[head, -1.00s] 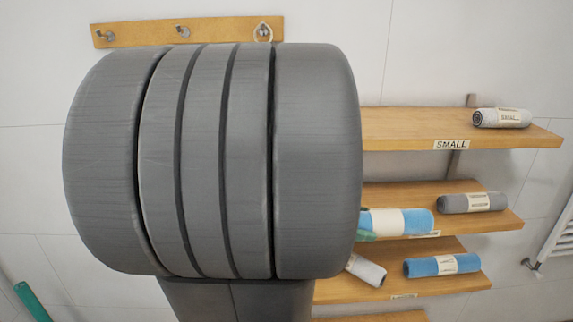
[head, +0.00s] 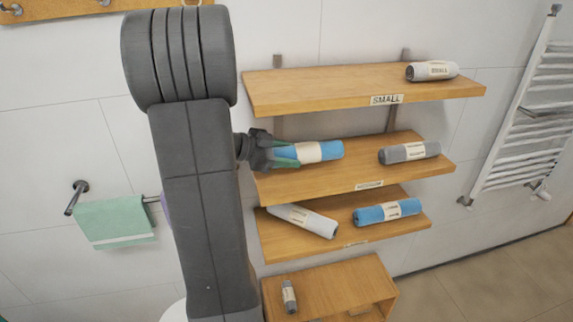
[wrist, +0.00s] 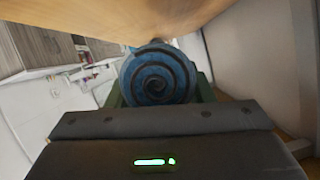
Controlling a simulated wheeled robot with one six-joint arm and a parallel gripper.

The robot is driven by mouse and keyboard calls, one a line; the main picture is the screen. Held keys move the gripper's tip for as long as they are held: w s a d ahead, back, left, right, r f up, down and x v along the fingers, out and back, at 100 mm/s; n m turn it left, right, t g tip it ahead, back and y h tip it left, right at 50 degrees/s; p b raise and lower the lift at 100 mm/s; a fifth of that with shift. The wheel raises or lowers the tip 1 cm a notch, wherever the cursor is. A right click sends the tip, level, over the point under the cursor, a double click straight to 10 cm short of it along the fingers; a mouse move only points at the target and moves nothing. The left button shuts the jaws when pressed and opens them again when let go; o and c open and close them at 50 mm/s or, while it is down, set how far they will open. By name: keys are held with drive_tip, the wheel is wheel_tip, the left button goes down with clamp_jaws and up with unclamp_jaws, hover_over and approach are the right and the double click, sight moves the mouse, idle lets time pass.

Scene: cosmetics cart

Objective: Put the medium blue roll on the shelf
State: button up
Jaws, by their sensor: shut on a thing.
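The blue roll (head: 320,151) with a pale label band is at the left part of the middle shelf (head: 300,184), in the head view. My gripper (head: 284,153) is shut on its left end. I cannot tell whether the roll rests on the board or hangs just above it. In the wrist view the roll's spiral end (wrist: 157,76) faces the camera between the green fingers, with a wooden board above it. The middle shelf's front label is too blurred to read surely. The top shelf (head: 290,93) is labelled SMALL.
A grey roll (head: 409,152) lies right on the middle shelf. A white roll (head: 432,71) is on the top shelf. Another white roll (head: 303,220) and a blue roll (head: 388,212) lie on the lower shelf (head: 285,246). A small roll (head: 289,297) is on the wooden unit below. A towel radiator (head: 525,115) is at right.

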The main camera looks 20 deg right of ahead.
drive_tip(key=shift+w+f, duration=0.2)
drive_tip(key=shift+f, duration=1.75)
drive_tip(key=o, duration=1.1)
drive_tip(key=shift+f, duration=0.15)
drive_tip(key=shift+o, duration=0.2)
drive_tip(key=shift+a+r, duration=0.3)
drive_tip(key=v, duration=1.1)
drive_tip(key=shift+a+b, duration=0.15)
drive_tip(key=shift+b, duration=0.2)
